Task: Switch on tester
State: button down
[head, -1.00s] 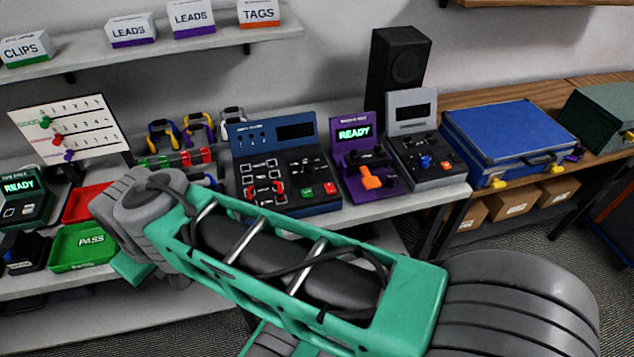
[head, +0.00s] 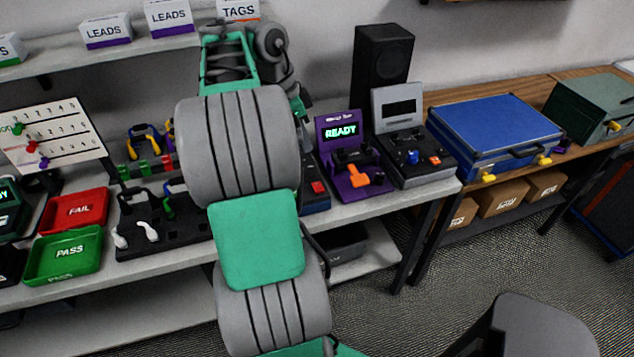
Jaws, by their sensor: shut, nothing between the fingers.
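The blue tester (head: 313,204) stands on the bench, mostly hidden behind my arm in the head view. Only its right edge shows, with a red button (head: 318,187); its screen and other controls are hidden. My gripper (head: 304,118) shows only as a small dark end past the right side of my arm, above the tester and left of the purple unit. It is shut and empty. Its fingertips are hard to make out, and I cannot tell whether it touches anything.
The purple unit (head: 327,165) reads READY and has an orange lever. A grey unit (head: 420,160), black speaker (head: 383,65) and blue case (head: 495,125) stand to the right. Red FAIL (head: 78,212) and green PASS (head: 65,255) trays are at left. A shelf hangs above.

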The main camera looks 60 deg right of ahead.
aim_at(321, 189)
jog(key=b+x, duration=0.1)
jog(key=x, duration=0.3)
jog(key=b+x, duration=0.1)
jog(key=x, duration=0.4)
jog(key=a+b+x, duration=0.1)
jog(key=x, duration=0.3)
jog(key=shift+w+d+f, duration=0.1)
jog(key=shift+w+f, duration=0.15)
jog(key=shift+f, duration=0.3)
